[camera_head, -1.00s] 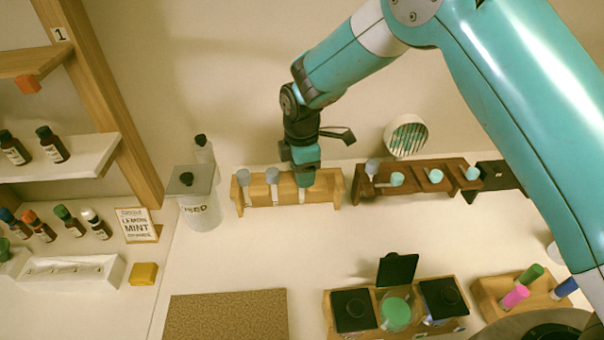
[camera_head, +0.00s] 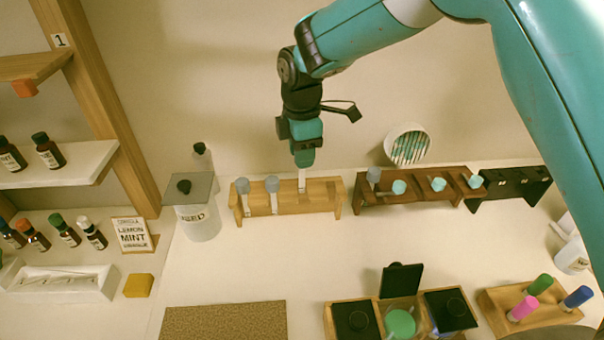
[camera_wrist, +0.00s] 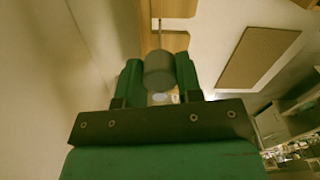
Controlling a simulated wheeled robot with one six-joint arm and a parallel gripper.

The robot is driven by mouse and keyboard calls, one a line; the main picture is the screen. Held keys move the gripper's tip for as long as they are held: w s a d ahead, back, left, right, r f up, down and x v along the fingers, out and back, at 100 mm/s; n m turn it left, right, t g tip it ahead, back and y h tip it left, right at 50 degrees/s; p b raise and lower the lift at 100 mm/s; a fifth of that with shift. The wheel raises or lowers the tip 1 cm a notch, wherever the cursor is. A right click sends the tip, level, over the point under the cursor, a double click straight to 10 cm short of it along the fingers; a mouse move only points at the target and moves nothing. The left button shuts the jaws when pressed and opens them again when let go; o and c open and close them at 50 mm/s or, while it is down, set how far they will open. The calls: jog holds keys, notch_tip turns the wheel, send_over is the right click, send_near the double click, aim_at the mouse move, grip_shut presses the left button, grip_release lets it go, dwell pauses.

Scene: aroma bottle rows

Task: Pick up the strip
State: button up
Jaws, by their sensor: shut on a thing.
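My gripper (camera_head: 303,160) is shut on a grey-topped dropper. Its pale stem (camera_head: 302,179) points down over the right part of the light wooden rack (camera_head: 325,197); I cannot tell whether its tip is clear of the rack. In the wrist view the dropper's grey top (camera_wrist: 159,70) sits between the two green fingers. Two more grey-topped droppers, one at the far left (camera_head: 243,187) and one beside it (camera_head: 272,185), stand in the same rack. Several thin pale strips (camera_head: 408,149) show in a round white cup (camera_head: 426,135) behind the dark rack, apart from my gripper.
A dark brown rack (camera_head: 420,193) with several capped droppers stands right of the light rack, and a black rack (camera_head: 512,185) beyond it. A lidded jar (camera_head: 199,218) is at the left. A brown mat (camera_head: 225,322) lies in front. The counter between is clear.

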notch_tip(320, 180, up, 13)
jog(key=b, duration=0.2)
jog(key=shift+f, duration=0.1)
dwell(1.6)
